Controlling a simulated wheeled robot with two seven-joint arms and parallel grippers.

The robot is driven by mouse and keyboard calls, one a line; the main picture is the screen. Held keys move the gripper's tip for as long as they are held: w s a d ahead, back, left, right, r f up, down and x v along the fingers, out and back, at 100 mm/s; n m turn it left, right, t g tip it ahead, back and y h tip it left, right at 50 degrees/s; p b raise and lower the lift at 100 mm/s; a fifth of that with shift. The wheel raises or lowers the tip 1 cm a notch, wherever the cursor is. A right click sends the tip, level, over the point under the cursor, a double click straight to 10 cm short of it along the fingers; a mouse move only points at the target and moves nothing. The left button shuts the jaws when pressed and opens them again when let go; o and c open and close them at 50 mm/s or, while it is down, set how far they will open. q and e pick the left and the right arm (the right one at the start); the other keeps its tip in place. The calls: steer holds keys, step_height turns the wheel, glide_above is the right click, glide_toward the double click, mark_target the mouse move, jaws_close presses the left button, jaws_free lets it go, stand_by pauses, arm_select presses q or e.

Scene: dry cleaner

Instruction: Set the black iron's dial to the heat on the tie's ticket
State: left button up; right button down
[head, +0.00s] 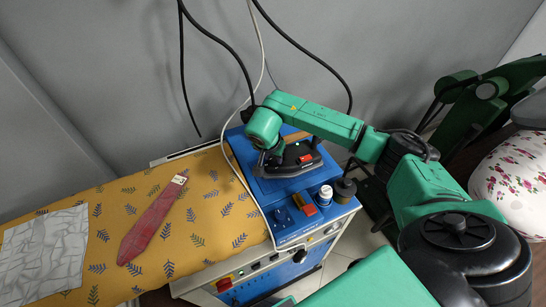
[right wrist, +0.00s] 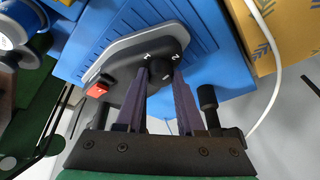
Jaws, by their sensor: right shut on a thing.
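The black iron (head: 312,166) lies on the blue top of the ironing unit. In the right wrist view the iron (right wrist: 119,61) shows its dark body, a black dial (right wrist: 162,73) and white marks "1" and "2" beside it. My right gripper (right wrist: 161,75) is shut on the dial, one finger on each side; in the head view it (head: 270,157) is at the iron's left end. I cannot tell the dial's setting. The red tie (head: 152,222) lies on the yellow patterned board, with a small pale ticket (head: 180,179) at its upper end, its writing too small to read. My left gripper is out of view.
A pale crumpled cloth (head: 45,257) lies at the board's left (head: 205,245). A white bottle (head: 325,195), a dark jar (head: 344,190) and an orange-red item (head: 304,204) stand on the unit's front edge. A white cable (head: 232,150) and black hoses hang behind. A floral cover (head: 515,175) is at right.

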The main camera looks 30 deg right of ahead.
steer(key=m+b, duration=0.2)
steer(key=m, duration=0.1)
steer(key=shift+w+a+f+g+h+b, duration=0.1)
steer(key=shift+w+g+h+b, duration=0.05)
steer(key=shift+g+h+b, duration=0.2)
steer(key=m+g+b, duration=0.1)
steer(key=m, duration=0.1)
steer(key=m+g+b, duration=0.1)
steer(key=m, duration=0.2)
steer(key=shift+w+h, duration=0.1)
steer(key=shift+h, duration=0.25)
steer(key=m+g+b, duration=0.2)
steer(key=m, duration=0.3)
steer(key=shift+w, duration=0.1)
steer(key=m, duration=0.2)
steer(key=m+g+y, duration=0.1)
steer(key=m, duration=0.2)
steer(key=shift+w+r+g+b, duration=0.1)
steer(key=shift+r+g+b, duration=0.15)
steer(key=shift+b, duration=0.1)
steer(key=shift+y, duration=0.3)
steer(key=c, duration=0.5)
jaws_free()
steer(key=shift+f, duration=0.1)
